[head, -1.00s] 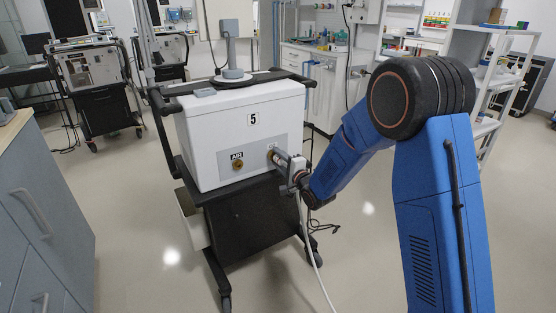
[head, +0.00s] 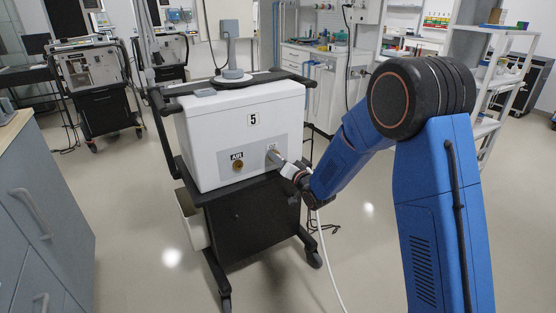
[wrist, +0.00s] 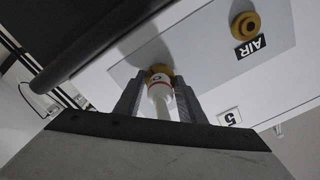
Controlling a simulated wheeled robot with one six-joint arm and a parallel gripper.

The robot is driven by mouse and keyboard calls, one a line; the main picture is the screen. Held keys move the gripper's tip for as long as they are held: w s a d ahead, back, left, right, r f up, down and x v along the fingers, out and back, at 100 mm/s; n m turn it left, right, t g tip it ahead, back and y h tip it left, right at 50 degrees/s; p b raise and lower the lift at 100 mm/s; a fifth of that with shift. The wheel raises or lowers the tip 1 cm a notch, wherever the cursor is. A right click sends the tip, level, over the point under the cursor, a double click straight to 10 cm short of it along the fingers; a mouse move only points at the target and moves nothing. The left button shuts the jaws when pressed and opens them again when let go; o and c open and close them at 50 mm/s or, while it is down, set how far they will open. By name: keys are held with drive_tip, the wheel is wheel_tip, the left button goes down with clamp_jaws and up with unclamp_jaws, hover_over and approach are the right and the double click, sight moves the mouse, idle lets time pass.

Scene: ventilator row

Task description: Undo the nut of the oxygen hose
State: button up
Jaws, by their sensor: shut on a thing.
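The white ventilator (head: 225,130) labelled 5 stands on a black cart, with a grey port panel facing me. My gripper (head: 282,166) is at the panel's right port and largely covers that port's label. In the wrist view my gripper's two fingers (wrist: 159,88) are on either side of the hose end and shut on its nut. A brass-coloured ring (wrist: 158,70) shows at the port, just beyond the white hose end (wrist: 160,93) with its red band. The white oxygen hose (head: 326,262) hangs from my gripper toward the floor.
The brass AIR port (head: 237,166) is left of my gripper and shows in the wrist view (wrist: 245,27). A black cart handle bar (wrist: 100,45) crosses close by in the wrist view. A grey cabinet (head: 45,220) stands at left.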

drive_tip(key=n, duration=0.4)
drive_tip(key=shift+n, duration=0.3)
drive_tip(key=n, duration=0.4)
drive_tip(key=shift+n, duration=0.3)
drive_tip(key=n, duration=0.4)
drive_tip(key=shift+f+n, duration=0.1)
drive_tip(key=shift+n, duration=0.2)
drive_tip(key=n, duration=1.2)
drive_tip(key=shift+n, duration=0.3)
drive_tip(key=n, duration=0.4)
drive_tip(key=shift+n, duration=2.2)
